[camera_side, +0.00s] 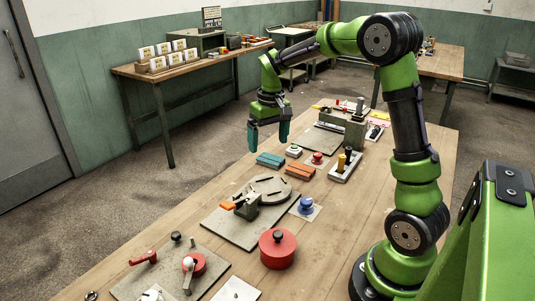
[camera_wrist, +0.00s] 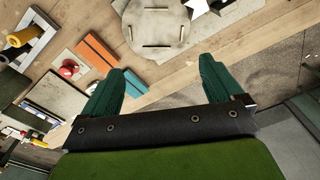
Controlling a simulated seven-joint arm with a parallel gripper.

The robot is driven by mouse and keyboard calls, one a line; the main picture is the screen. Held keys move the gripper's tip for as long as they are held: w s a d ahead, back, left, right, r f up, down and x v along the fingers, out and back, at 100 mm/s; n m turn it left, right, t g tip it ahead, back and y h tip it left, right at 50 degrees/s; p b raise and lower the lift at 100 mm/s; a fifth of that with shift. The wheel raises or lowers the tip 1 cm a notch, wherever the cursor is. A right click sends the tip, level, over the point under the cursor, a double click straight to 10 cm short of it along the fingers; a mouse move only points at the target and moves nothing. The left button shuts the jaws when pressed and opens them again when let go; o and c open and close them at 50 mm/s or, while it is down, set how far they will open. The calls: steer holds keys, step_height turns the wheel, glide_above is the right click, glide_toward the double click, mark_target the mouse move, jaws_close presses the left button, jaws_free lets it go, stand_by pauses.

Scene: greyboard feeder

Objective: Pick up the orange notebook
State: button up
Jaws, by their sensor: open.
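The orange notebook (camera_side: 300,171) lies flat on the wooden table in the side view, just right of a similar teal notebook (camera_side: 271,160). In the wrist view the orange notebook (camera_wrist: 92,53) lies alongside the teal one (camera_wrist: 104,46), left of my fingers. My gripper (camera_side: 268,136) is open and points down with nothing between its teal fingers. In the side view it hangs above and beyond the teal notebook, near the table's far-left edge. The fingers (camera_wrist: 163,78) are spread wide in the wrist view.
A round grey plate fixture (camera_side: 270,188) stands nearer the camera. A red button (camera_side: 317,159) and a white-based tray with upright pegs (camera_side: 346,165) stand right of the notebooks. A red cylinder (camera_side: 277,250) is on the near table. Some bare wood (camera_side: 235,180) shows left of the fixture.

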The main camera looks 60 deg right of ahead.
mark_target(290, 165)
steer(key=w+d+f+g, duration=0.1)
steer(key=d+f, duration=0.2)
steer(key=d, duration=0.1)
steer(key=w+d+f+n+g, duration=0.1)
steer(key=d+f+g, duration=0.1)
steer(key=d+f, duration=0.2)
steer(key=w+d+f+n+g, duration=0.1)
steer(key=d+f, duration=0.3)
steer(key=d, duration=0.2)
steer(key=shift+w+f, duration=0.2)
steer(key=shift+w, duration=0.2)
steer(key=shift+w+d+f+n+g, duration=0.1)
steer(key=shift+d+f+n+g, duration=0.2)
steer(key=shift+d+n+g, duration=0.25)
steer(key=r, duration=0.1)
steer(key=r+n, duration=0.1)
steer(key=shift+w+d+r, duration=0.2)
steer(key=shift+w+r, duration=0.1)
steer(key=shift+w, duration=0.1)
steer(key=shift+s+a+f+n, duration=0.2)
steer(key=shift+s+f+n, duration=0.05)
steer(key=shift+s+f, duration=0.1)
steer(key=x, duration=0.6)
steer(key=shift+s+f, duration=0.1)
steer(key=shift+f, duration=0.3)
steer(key=shift+c, duration=0.4)
